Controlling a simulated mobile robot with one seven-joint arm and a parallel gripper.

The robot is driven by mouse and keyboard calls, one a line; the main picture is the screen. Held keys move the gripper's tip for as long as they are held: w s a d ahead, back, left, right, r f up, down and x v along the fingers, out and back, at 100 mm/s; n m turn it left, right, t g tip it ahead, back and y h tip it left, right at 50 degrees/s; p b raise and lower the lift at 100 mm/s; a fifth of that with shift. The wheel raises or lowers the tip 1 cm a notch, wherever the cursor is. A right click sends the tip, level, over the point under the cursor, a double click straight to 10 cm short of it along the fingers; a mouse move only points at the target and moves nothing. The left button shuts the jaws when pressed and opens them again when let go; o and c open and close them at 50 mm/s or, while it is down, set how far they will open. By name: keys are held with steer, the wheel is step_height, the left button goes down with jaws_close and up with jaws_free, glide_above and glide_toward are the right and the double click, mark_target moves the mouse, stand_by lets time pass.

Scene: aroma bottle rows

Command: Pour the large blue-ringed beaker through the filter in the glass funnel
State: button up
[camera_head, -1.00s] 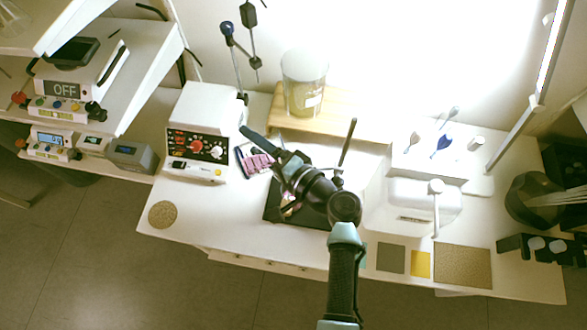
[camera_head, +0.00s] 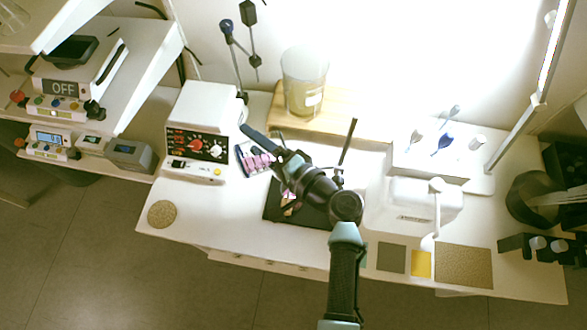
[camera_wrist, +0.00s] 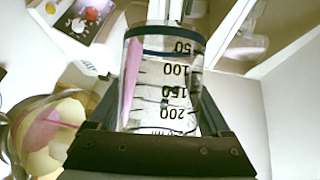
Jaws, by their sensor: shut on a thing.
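My gripper (camera_wrist: 165,105) is shut on the large blue-ringed beaker (camera_wrist: 188,72), with dark fingers on both sides of the glass. The beaker is clear with black graduations and a dark blue ring near its mouth. It is tipped strongly over; pink liquid lies along its left side in the wrist view. In the head view, the beaker (camera_head: 257,158) shows beside my gripper (camera_head: 270,146). The glass funnel (camera_wrist: 14,125) with its pale filter (camera_wrist: 66,112) is at the wrist view's lower left. A pink patch shows in the filter. In the head view, my arm partly hides the funnel.
A white device with knobs (camera_head: 203,118) stands close left of the beaker. A black stand base (camera_head: 275,213) with an upright rod (camera_head: 348,142) is under my arm. A large beaker (camera_head: 304,85) stands on a wooden board (camera_head: 355,122) behind.

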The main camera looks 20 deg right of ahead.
steer(key=shift+d+f+m+b, duration=0.15)
steer(key=shift+m+b, duration=0.25)
steer(key=shift+b, duration=0.4)
stand_by(1.2)
steer(key=shift+d+r+m+t+y+b, duration=0.15)
steer(key=shift+r+m+t+y+b, duration=0.15)
steer(key=shift+m+t+b, duration=0.15)
stand_by(2.0)
stand_by(0.6)
steer(key=shift+a+r+n+g+p, duration=0.25)
steer(key=shift+n+g+p, duration=0.1)
steer(key=shift+n+p, duration=0.3)
steer(key=shift+a+f+n, duration=0.1)
steer(key=shift+a+n, duration=0.05)
steer(key=shift+n, duration=0.15)
steer(key=shift+f+h, duration=0.15)
steer(key=shift+h, duration=0.35)
